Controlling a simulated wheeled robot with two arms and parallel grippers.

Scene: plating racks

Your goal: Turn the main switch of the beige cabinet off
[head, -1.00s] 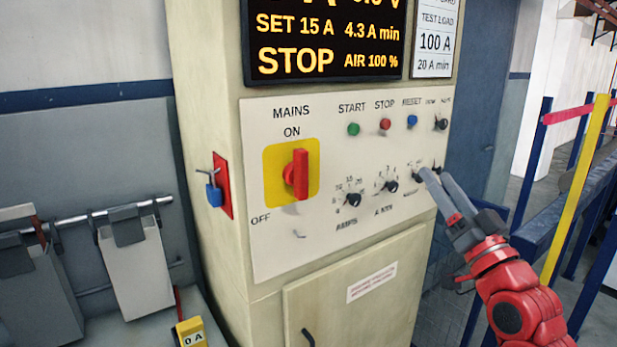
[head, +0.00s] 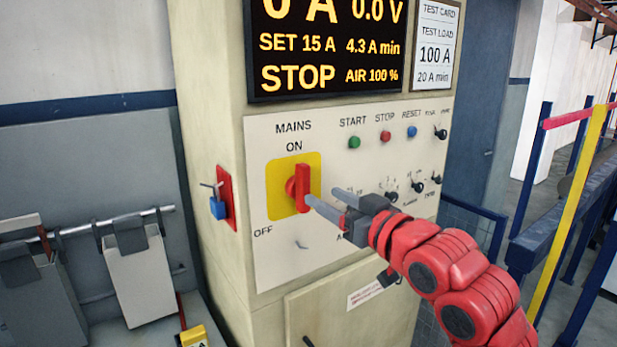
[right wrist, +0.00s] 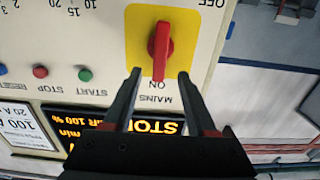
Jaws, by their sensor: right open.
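The beige cabinet (head: 207,118) stands in the middle of the head view. Its main switch has a red handle (head: 302,188) on a yellow plate (head: 282,205). The handle stands upright towards ON; OFF is lettered at lower left. The right wrist view shows the handle (right wrist: 160,50) upside down, its ON end close to the space between my fingertips. My right gripper (head: 323,198) is open and empty, just right of the handle in the head view. I cannot tell whether a finger touches it. My left gripper is not in view.
A blue padlock (head: 218,208) hangs on a red plate on the cabinet's left side. START, STOP and RESET buttons (head: 385,136) and small knobs (head: 417,187) sit right of the switch; my right arm hides some knobs. The display (head: 325,50) reads STOP. Barriers stand at right.

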